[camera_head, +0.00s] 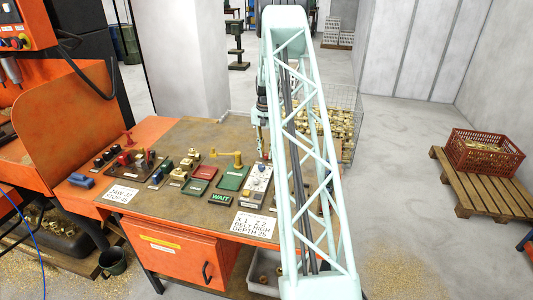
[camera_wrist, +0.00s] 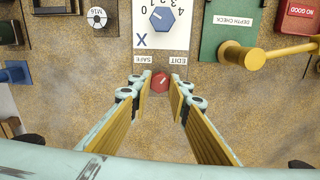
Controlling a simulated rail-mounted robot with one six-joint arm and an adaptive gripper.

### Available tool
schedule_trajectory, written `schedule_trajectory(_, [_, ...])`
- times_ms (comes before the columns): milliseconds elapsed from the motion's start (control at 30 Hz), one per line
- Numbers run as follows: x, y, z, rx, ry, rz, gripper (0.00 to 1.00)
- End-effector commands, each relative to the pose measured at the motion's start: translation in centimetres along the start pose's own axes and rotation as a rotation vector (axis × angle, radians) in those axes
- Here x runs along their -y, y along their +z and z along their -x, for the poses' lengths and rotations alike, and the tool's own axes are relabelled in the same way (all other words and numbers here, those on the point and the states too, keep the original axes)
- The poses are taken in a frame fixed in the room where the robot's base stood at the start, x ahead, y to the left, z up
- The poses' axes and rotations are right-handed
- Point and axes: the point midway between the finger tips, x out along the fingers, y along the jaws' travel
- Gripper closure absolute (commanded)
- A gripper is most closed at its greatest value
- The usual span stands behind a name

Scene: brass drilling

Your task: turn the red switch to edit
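The red switch (camera_wrist: 160,82) is a small round knob with a light pointer mark that seems to point up and to the right. A SAFE label (camera_wrist: 140,59) sits up and left of it, an EDIT label (camera_wrist: 181,60) up and right. My gripper (camera_wrist: 159,86) is open, with its fingertips on either side of the switch. A narrow gap seems to show on each side; contact cannot be told for certain. In the head view my gripper (camera_head: 262,146) is partly hidden by my arm, and the switch cannot be made out.
A white panel with a blue dial (camera_wrist: 162,19) lies just beyond the switch. A green DEPTH CHECK block (camera_wrist: 228,38) with a yellow lever (camera_wrist: 251,58) is to its right. A WAIT sign (camera_head: 220,199) and several fixtures crowd the bench (camera_head: 206,135). Bare bench surrounds the fingers.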

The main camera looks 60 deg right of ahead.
Motion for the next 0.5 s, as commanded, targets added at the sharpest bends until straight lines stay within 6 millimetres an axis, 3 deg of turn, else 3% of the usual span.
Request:
schedule_trajectory(133, [-0.01, 0.00, -0.01, 0.000, 0.000, 0.000, 0.70])
schedule_trajectory(500, [0.00, -0.01, 0.10, 0.000, 0.000, 0.001, 0.69])
